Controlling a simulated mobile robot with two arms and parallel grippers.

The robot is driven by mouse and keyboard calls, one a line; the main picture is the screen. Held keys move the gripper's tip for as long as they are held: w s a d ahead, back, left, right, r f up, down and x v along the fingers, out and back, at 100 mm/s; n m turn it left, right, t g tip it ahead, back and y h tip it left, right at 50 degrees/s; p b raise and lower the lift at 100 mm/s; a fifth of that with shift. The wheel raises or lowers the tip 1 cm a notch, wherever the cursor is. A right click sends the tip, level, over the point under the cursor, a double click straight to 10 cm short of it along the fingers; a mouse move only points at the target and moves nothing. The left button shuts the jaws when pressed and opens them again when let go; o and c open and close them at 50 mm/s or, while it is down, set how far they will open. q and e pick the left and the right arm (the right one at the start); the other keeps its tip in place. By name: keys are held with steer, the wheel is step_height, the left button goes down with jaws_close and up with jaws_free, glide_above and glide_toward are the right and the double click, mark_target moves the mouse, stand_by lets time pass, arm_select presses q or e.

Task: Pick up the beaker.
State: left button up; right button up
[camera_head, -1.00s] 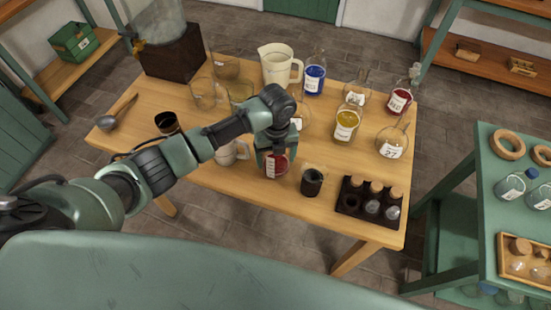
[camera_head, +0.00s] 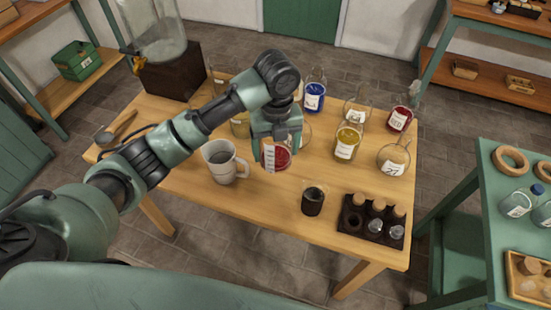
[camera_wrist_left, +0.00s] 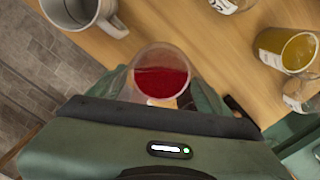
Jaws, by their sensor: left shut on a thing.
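A glass beaker with red liquid and a white marked label (camera_head: 276,155) is in the head view near the middle of the table. My left gripper (camera_head: 275,140) comes down over it from above and is shut on it. The beaker appears raised above the table top. In the left wrist view the beaker (camera_wrist_left: 161,76) shows from above, with red liquid inside, between the gripper's fingers. The fingers partly hide its sides. My right gripper is not in view.
A grey-white mug (camera_head: 224,162) stands left of the beaker. A dark cup (camera_head: 313,200) and a dark vial rack (camera_head: 371,220) stand at the front right. The table's front middle (camera_head: 262,205) is clear.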

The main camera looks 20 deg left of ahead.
arm_select(q)
step_height(320, 180, up, 4)
steer(key=shift+f, duration=0.1)
steer(key=shift+r, duration=1.3)
steer(key=s+a+n+b, duration=0.1)
steer(key=s+n, duration=0.6)
steer(key=n, duration=0.8)
steer(key=s+a+n+b, duration=0.1)
steer(key=s+a+n, duration=0.2)
steer(key=n, duration=1.1)
steer(key=shift+s+a+n, duration=0.15)
steer(key=shift+s+n, duration=0.25)
steer(key=shift+s, duration=1.45)
steer(key=shift+f, duration=0.1)
